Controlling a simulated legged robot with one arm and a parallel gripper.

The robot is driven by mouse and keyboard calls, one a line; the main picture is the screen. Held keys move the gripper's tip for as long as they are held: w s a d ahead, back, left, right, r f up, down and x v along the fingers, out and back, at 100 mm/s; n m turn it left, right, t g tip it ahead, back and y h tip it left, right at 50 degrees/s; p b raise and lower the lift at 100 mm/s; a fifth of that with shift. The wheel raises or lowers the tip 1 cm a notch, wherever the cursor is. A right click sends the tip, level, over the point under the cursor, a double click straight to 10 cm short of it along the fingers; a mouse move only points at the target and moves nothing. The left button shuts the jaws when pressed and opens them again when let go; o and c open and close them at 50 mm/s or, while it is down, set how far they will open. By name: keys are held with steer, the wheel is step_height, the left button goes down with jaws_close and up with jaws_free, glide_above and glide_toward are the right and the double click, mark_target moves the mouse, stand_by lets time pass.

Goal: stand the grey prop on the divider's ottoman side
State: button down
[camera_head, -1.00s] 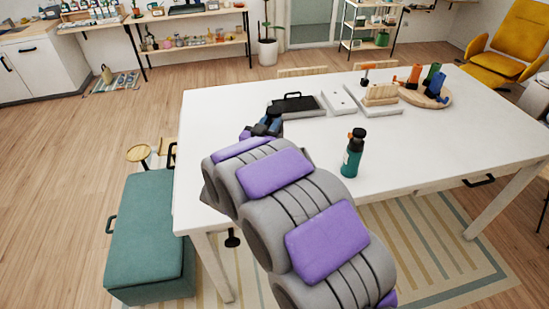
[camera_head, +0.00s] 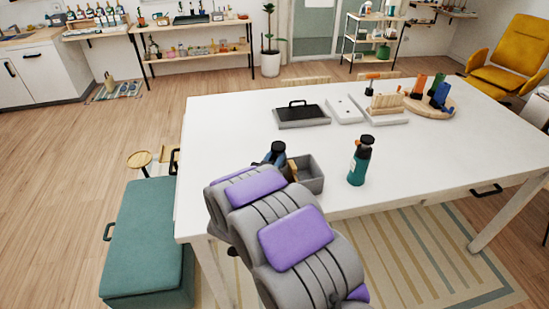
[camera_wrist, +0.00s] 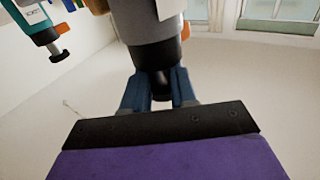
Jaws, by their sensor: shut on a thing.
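The grey prop (camera_wrist: 150,25) shows in the wrist view as a grey round body with a black neck. My gripper (camera_wrist: 160,98) is shut on that neck with its blue fingers. In the head view my gripper (camera_head: 275,153) is over the near left part of the white table, beside a small grey open box (camera_head: 311,181). A light-brown upright piece (camera_head: 292,169) at the box's left may be the divider; my arm partly covers it. The prop is hidden there, so I cannot tell whether it touches the box. The teal ottoman (camera_head: 147,240) stands left of the table.
A teal bottle (camera_head: 359,164) stands right of the box and also shows in the wrist view (camera_wrist: 35,20). The right table top (camera_head: 450,155) is clear.

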steer(key=c, duration=1.3)
jaws_free()
steer(key=shift+a+f, duration=0.1)
steer(key=o, duration=0.4)
steer(key=shift+a, duration=0.4)
steer(key=p+v, duration=0.2)
steer(key=v, duration=1)
steer(key=shift+d, duration=0.1)
